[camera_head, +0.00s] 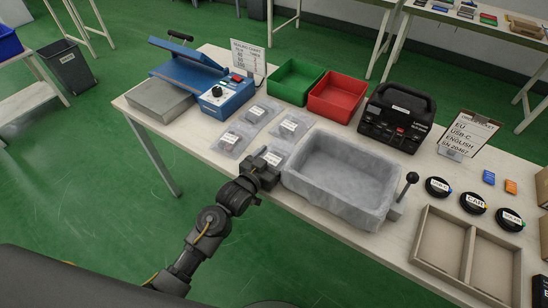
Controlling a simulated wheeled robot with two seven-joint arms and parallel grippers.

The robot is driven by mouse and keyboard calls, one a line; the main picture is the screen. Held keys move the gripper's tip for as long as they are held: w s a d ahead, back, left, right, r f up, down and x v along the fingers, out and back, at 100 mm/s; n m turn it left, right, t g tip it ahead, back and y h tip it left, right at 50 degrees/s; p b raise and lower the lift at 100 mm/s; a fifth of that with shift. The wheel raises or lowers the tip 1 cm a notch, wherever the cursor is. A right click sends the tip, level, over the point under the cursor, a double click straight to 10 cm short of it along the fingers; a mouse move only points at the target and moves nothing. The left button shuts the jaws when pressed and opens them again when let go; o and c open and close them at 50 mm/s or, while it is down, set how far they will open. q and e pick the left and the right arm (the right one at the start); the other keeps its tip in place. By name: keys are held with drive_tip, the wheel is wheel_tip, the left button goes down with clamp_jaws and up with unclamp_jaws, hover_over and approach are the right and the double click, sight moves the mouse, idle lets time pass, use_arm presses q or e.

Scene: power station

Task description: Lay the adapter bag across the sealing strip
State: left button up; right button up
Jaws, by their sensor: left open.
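A blue heat sealer (224,99) with a knob and a raised blue lid (188,69) stands at the back left of the table. Its sealing strip is too small to make out. Several clear labelled bags lie right of and in front of it: one at the back (262,111), one on the right (291,125), one on the left (230,141). A fourth bag (274,156) lies at my left gripper (268,162), which partly covers it. I cannot read which is the adapter bag. My left gripper is open, low over the table. My right gripper is out of view.
A grey tub (310,191) with a lever stands just right of my left gripper. A grey block (159,101) lies before the sealer. Green (296,83) and red (338,96) bins and a black case (397,115) line the back. A divided tray (468,250) is at right.

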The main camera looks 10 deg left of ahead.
use_arm(q)
drive_tip(key=shift+r, duration=0.25)
drive_tip(key=v, duration=1.2)
drive_tip(key=shift+f+b, duration=0.15)
drive_tip(key=shift+b, duration=0.15)
